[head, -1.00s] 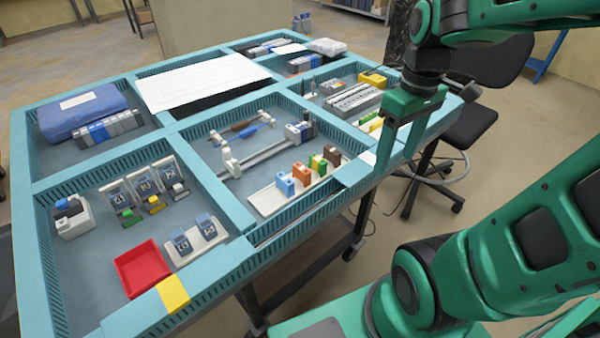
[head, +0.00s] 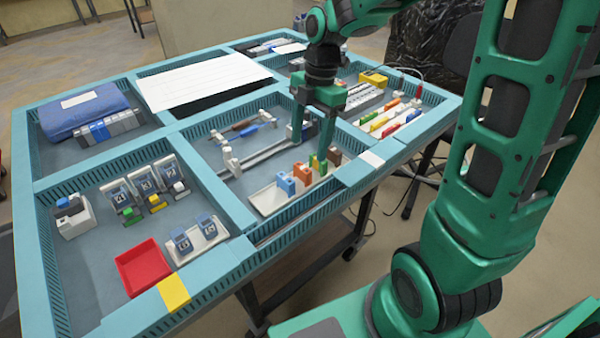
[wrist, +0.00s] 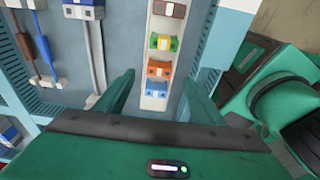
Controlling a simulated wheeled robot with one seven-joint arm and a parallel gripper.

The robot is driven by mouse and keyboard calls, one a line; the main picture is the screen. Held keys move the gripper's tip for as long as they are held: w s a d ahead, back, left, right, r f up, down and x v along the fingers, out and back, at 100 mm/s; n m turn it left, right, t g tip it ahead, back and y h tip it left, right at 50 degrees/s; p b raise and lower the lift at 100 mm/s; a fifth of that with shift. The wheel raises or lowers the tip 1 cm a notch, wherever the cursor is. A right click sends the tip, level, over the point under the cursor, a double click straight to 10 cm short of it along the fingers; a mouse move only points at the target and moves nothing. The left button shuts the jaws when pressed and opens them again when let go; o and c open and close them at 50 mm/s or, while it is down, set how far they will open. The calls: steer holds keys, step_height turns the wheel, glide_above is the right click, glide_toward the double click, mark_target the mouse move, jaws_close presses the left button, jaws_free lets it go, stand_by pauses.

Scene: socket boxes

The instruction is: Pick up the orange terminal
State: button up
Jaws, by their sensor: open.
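The orange terminal (head: 303,174) stands on a white strip (head: 268,200) in the front middle compartment. It sits between a blue terminal (head: 286,184) and a green-and-yellow terminal (head: 318,164), with a brown one (head: 335,157) at the far end. My gripper (head: 311,146) is open and empty, fingers pointing down over this compartment, close behind the row in the head view. In the wrist view, the orange terminal (wrist: 160,69) lies ahead between the lines of the two fingers (wrist: 158,86), with the blue terminal (wrist: 157,88) nearer. No contact with the orange terminal shows.
Teal dividers (head: 217,188) split the table into compartments. A grey rail (head: 265,155) lies behind the terminals. A red tray (head: 143,268) is at front left. Coloured parts (head: 385,120) fill the compartment at right. Neighbouring terminals stand close on both sides.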

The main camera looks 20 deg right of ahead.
mark_target(303, 167)
steer(key=shift+s+a+f, duration=0.1)
steer(key=shift+a+f, duration=0.15)
steer(key=shift+f, duration=0.85)
steer(key=shift+s+a+f, duration=0.1)
steer(key=shift+a+f, duration=0.2)
steer(key=shift+f, duration=0.8)
steer(key=shift+a+f, duration=0.25)
steer(key=shift+f, duration=0.85)
steer(key=c, duration=1.3)
